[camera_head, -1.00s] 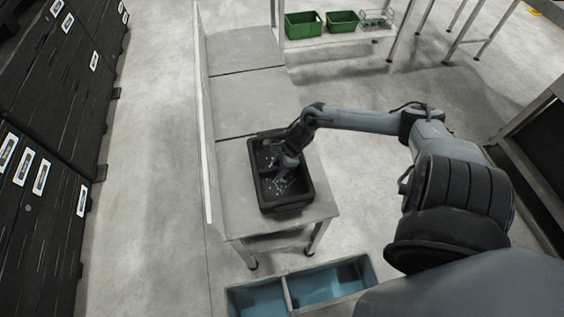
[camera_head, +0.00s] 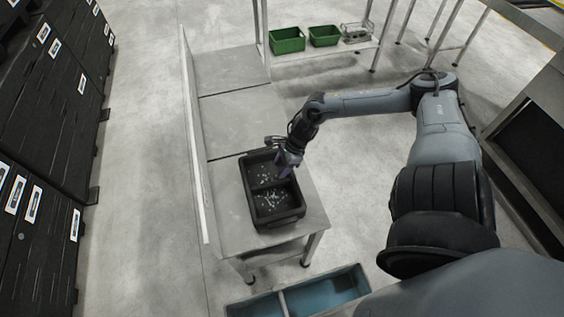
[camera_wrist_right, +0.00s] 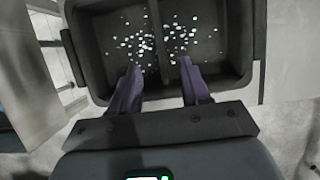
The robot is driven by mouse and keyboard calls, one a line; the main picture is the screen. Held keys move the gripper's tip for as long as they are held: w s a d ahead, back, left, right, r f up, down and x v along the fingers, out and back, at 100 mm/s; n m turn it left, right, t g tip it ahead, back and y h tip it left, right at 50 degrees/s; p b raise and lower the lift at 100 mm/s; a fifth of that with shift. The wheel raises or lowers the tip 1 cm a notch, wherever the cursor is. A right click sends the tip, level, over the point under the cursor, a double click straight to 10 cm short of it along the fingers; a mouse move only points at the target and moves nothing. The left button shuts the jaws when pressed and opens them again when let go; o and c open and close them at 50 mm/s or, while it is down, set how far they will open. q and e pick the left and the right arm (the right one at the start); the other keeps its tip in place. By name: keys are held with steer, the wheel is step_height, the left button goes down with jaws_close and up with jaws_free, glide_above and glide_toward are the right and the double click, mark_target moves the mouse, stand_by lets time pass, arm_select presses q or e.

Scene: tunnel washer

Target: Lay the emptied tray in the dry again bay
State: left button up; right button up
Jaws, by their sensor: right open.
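A black two-compartment tray (camera_head: 287,215) rests on the near end of the grey metal bench. Many small pale specks lie on the floor of both compartments, and they also show in the wrist view of the tray (camera_wrist_right: 90,85). I cannot tell whether they are drops or solid bits. My right gripper (camera_head: 282,172) is over the tray's right side, near the end of its divider. In the right wrist view, the purple fingers of this gripper (camera_wrist_right: 158,66) are apart with nothing gripped, one on each side of the divider. My left gripper is not in view.
A blue bin with two compartments (camera_head: 326,289) sits low in front of the bench (camera_head: 240,120); no label shows. Green bins (camera_head: 287,41) and a wire basket (camera_head: 357,33) stand on a far shelf. A thin upright panel (camera_head: 193,130) edges the bench's left side.

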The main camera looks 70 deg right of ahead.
steer(key=m+t+h, duration=0.3)
steer(key=m, duration=1.8)
glide_above(268, 219)
steer(key=shift+f, duration=0.8)
steer(key=s+a+r+m+g, duration=0.1)
steer(key=a+r+m, duration=0.3)
steer(key=m, duration=0.6)
steer(key=s+a+r+m+g, duration=0.2)
steer(key=s+a+r+m, duration=0.2)
steer(key=a+m, duration=0.3)
steer(key=m, duration=0.3)
steer(key=shift+a+r+y, duration=0.15)
steer(key=shift+a+y, duration=0.15)
steer(key=shift+a, duration=0.05)
steer(key=shift+r, duration=0.1)
step_height(268, 219, up, 19)
steer(key=p, duration=1.9)
